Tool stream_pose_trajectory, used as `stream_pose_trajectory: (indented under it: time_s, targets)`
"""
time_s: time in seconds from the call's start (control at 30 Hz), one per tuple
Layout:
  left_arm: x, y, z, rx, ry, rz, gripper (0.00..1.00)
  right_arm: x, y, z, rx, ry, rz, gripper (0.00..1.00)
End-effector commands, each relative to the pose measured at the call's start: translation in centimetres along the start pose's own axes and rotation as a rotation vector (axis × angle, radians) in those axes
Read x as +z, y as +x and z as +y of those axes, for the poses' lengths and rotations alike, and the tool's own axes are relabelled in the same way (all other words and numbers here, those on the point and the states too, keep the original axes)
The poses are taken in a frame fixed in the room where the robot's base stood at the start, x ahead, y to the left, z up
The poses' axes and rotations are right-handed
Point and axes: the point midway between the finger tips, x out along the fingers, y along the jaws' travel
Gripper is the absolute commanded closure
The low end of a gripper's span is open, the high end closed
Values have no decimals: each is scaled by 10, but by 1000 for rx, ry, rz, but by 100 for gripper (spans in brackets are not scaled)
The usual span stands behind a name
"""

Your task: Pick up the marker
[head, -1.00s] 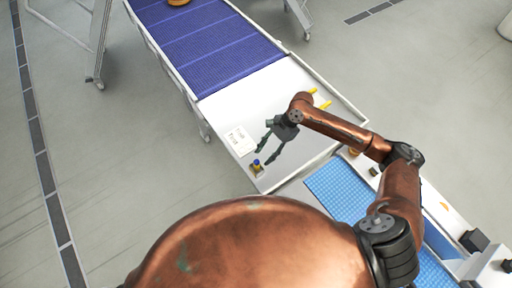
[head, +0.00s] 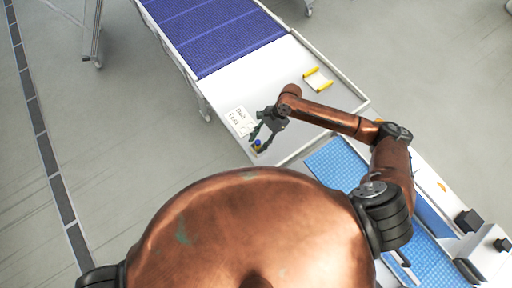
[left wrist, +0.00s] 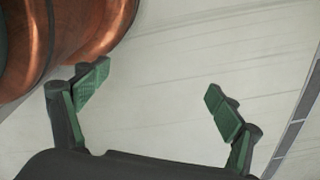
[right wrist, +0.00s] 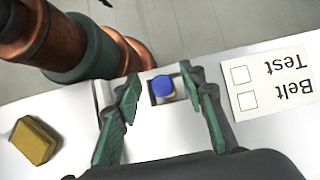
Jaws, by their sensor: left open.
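The marker (head: 257,147) has a blue top with yellow below it and stands near the front left corner of the white table section. In the right wrist view, its blue end (right wrist: 163,86) shows from above, in a small square holder. My right gripper (head: 259,139) is just above it. Its fingers (right wrist: 160,79) are open, one on each side of the marker in the right wrist view, and I see no contact. The marker's lower part is mostly hidden. My left gripper (left wrist: 160,92) is open and empty over the bare floor.
A white "Belt Test" card (head: 240,120) lies beside the marker; it also shows in the right wrist view (right wrist: 270,85). A white tray with yellow ends (head: 318,79) lies farther back. A yellow-brown block (right wrist: 35,141) sits left in the right wrist view. A blue belt (head: 213,35) runs behind.

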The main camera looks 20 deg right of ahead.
Motion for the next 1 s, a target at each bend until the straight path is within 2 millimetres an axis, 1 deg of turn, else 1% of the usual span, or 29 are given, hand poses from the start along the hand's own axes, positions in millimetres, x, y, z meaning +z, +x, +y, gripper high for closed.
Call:
stream_pose_trajectory:
  time_s: [0.1, 0.3, 0.4, 0.63, 1.0]
  targets:
    - [5, 0, 0, 0, -1, -7, 14, 0, 0, 0, 0, -1, 0, 63]
    - [21, -1, 2, 2, -5, -26, 14, 1, 0, -1, 1, -2, 0, 77]
    - [25, -1, 2, 2, -5, -32, 14, 1, 0, -1, 1, -2, 0, 84]
    - [24, -1, 2, 2, -5, -31, 14, 1, 0, -1, 1, -2, 0, 100]
    - [16, 0, 2, 2, -3, -21, 14, 1, 0, -1, 1, -2, 0, 100]
